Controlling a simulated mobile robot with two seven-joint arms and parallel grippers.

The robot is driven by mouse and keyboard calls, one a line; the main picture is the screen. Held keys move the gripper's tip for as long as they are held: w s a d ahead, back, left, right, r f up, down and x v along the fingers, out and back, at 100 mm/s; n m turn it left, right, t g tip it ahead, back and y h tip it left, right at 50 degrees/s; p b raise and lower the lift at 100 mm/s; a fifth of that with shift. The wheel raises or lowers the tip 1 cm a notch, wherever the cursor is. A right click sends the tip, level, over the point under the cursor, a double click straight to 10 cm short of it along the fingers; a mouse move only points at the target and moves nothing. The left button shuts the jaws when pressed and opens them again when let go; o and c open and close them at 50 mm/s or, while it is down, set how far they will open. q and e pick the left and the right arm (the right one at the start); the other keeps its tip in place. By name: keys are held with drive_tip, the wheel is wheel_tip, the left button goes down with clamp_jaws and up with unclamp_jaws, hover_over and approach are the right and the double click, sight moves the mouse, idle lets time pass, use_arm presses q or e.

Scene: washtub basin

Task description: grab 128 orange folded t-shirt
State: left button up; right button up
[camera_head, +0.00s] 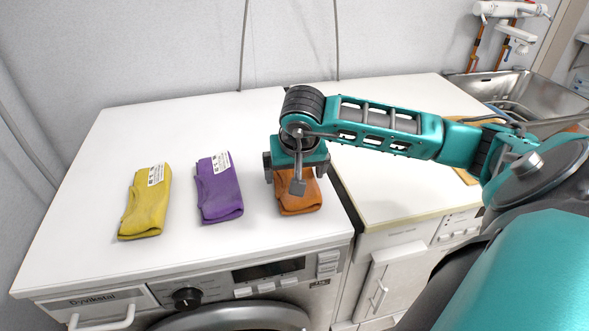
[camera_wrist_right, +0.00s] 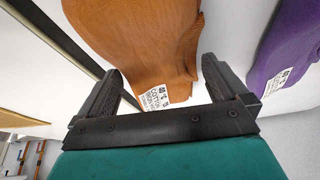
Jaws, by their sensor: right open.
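The orange folded t-shirt (camera_head: 299,201) lies on the white washing machine top near its right edge. In the head view my right gripper (camera_head: 297,178) is over its far part and hides that end. In the right wrist view the orange t-shirt (camera_wrist_right: 150,45) fills the upper middle, with its white label between the fingers. My right gripper (camera_wrist_right: 165,88) is open, with one finger on each side of the label end. I cannot tell whether the fingers touch the cloth. My left gripper is not in view.
A purple folded cloth (camera_head: 218,188) lies left of the orange one, and a yellow one (camera_head: 146,202) lies further left. The washing machine top (camera_head: 100,165) is otherwise clear. A gap separates it from the right counter (camera_head: 375,185). A metal sink (camera_head: 535,95) is at the back right.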

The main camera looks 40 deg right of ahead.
drive_tip(key=shift+c, duration=0.2)
drive_tip(key=c, duration=0.7)
drive_tip(key=shift+c, duration=0.6)
drive_tip(key=shift+r, duration=0.15)
